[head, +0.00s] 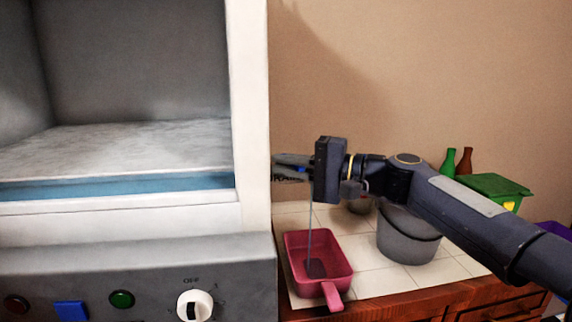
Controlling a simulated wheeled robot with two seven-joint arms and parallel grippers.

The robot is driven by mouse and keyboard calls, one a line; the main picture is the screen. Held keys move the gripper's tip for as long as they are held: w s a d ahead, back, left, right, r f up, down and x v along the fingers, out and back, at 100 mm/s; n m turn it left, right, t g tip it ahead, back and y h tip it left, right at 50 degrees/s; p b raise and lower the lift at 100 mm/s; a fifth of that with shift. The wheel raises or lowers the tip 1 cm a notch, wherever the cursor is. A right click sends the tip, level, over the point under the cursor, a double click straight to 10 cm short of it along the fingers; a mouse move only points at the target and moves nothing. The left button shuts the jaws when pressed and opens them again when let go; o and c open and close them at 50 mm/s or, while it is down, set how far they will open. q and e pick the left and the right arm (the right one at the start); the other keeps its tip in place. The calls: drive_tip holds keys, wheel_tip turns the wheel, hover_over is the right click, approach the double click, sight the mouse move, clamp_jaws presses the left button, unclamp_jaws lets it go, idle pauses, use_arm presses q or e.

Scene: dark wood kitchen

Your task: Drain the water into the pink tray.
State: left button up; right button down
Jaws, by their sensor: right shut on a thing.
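The pink tray (335,273) stands on the white tiled counter top, its handle toward the front. My right gripper (290,168) is above and behind it, beside the white appliance's right edge. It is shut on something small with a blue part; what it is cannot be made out. A thin grey vertical line (310,220) runs from just below the gripper down into the tray and ends at a dark patch (315,268). I cannot tell whether this is a water stream or a thin solid thing. My left gripper is not in view.
The large white appliance (252,120) with an open chamber and a knob panel (140,285) fills the left. A grey bucket (405,240) stands right of the tray, under my right arm. A green box (495,187) and two bottles (450,162) are behind. Bare tiles lie around the tray.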

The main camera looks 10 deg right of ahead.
drive_tip(key=c, duration=1.5)
unclamp_jaws()
drive_tip(key=shift+d, duration=0.1)
drive_tip(key=v, duration=0.7)
drive_tip(key=shift+s+d+b, duration=0.25)
drive_tip(key=shift+b, duration=0.15)
